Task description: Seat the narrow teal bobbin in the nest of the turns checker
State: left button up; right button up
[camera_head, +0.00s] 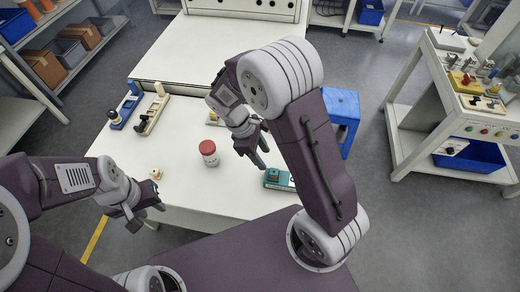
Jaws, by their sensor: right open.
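My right gripper (262,158) is open above the right part of the white table, just behind a teal device (279,180). The device lies near the table's right edge, and my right arm hides its right end. I cannot tell whether it is the turns checker. My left gripper (148,218) is at the table's front left edge with its fingers apart and nothing visible between them. A small pale and orange piece (156,174) lies on the table beyond it. I cannot make out a narrow teal bobbin.
A red-capped jar (208,153) stands mid-table. A blue device (125,107) and a cream device (152,112) stand at the back left. A blue stool (342,112) is beyond the right edge. The table between the jar and back-left devices is clear.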

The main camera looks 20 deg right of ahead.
jog(key=s+d+r+m+t+y, duration=0.1)
jog(key=s+m, duration=0.5)
jog(key=m, duration=0.6)
jog(key=r+t+y, duration=0.1)
jog(key=t+y, duration=0.1)
jog(key=y, duration=0.1)
jog(key=shift+d+t, duration=0.25)
jog(key=shift+t, duration=0.05)
jog(key=shift+r, duration=0.1)
